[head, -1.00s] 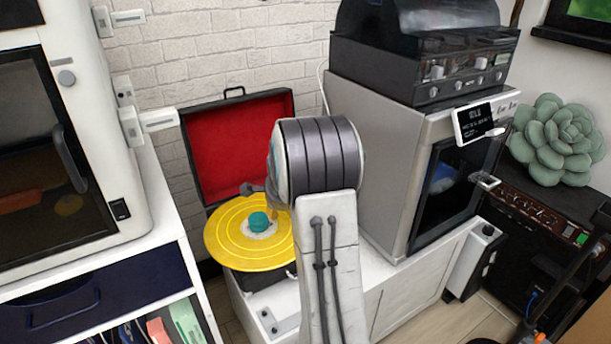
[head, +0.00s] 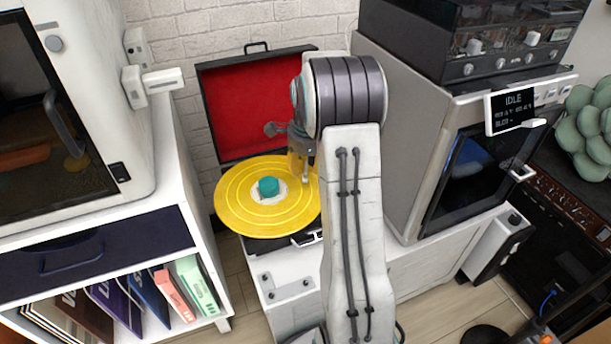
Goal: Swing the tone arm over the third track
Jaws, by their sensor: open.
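The record player is an open case with a red-lined lid (head: 250,105) standing up at the back. A yellow record (head: 240,212) with ring-shaped bands and a teal centre piece (head: 268,187) lies on it. My gripper (head: 303,172) hangs over the right side of the record, partly hidden behind my own arm. It is open, and I cannot tell whether it touches anything. The tone arm is not clearly visible; my arm covers the right part of the player. A small light piece (head: 308,238) shows at the case's front right edge.
A grey-white cabinet machine with an IDLE display (head: 512,108) stands close on the right, a dark device (head: 470,40) on top. A white machine (head: 80,130) on a shelf unit with books (head: 130,300) stands left. The white bench (head: 285,285) has bare room in front of the player.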

